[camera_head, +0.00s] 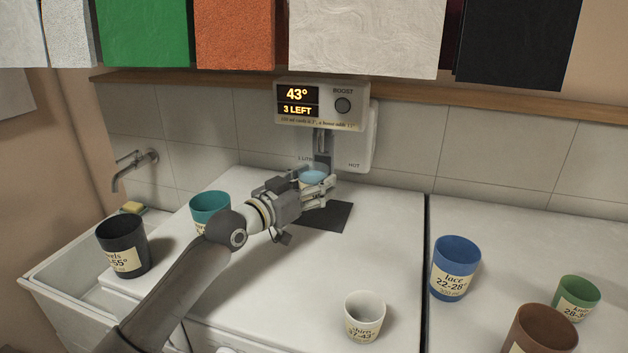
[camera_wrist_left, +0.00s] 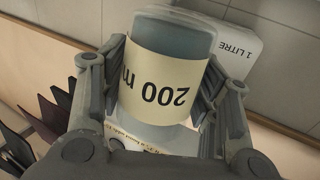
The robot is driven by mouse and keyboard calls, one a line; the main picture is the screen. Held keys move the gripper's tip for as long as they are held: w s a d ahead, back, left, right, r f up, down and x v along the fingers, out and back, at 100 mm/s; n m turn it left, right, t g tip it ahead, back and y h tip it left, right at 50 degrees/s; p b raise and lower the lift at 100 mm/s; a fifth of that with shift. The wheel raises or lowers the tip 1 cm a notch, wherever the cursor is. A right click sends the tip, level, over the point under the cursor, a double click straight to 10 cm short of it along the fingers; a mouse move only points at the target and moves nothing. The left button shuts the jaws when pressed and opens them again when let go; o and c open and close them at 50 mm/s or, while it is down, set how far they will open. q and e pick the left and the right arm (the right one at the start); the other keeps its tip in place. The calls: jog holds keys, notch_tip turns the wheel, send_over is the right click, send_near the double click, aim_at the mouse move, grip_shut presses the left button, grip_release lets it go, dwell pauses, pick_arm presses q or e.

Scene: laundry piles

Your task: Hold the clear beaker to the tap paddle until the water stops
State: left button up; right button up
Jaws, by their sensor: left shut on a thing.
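The clear beaker (camera_head: 315,177) is under the wall dispenser, with pale blue water showing at its top. My left gripper (camera_head: 312,187) is shut on it. In the left wrist view the beaker (camera_wrist_left: 172,100) stands between the fingers with a cream "200 m…" label, its end partly cut off. The tap unit (camera_head: 322,105) on the wall reads "43°" and "3 LEFT", with a BOOST knob. The paddle (camera_head: 322,142) hangs below it, just above and behind the beaker; whether they touch I cannot tell. My right gripper is not in view.
A dark mat (camera_head: 328,216) lies under the beaker. A teal cup (camera_head: 208,208) and a dark cup (camera_head: 120,246) stand left, by a sink (camera_head: 62,272). White (camera_head: 364,315), blue (camera_head: 455,267), brown (camera_head: 541,332) and green (camera_head: 576,297) cups stand right. Coloured cloths hang above.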

pick_arm(q)
jog(key=shift+s+r+p, duration=0.1)
jog(key=shift+s+p, duration=0.05)
jog(key=shift+p, duration=0.15)
jog(key=s+a+p, duration=0.3)
jog(key=s+p, duration=0.2)
jog(key=s, duration=0.4)
jog(key=shift+s+p, duration=0.15)
jog(key=shift+p, duration=0.25)
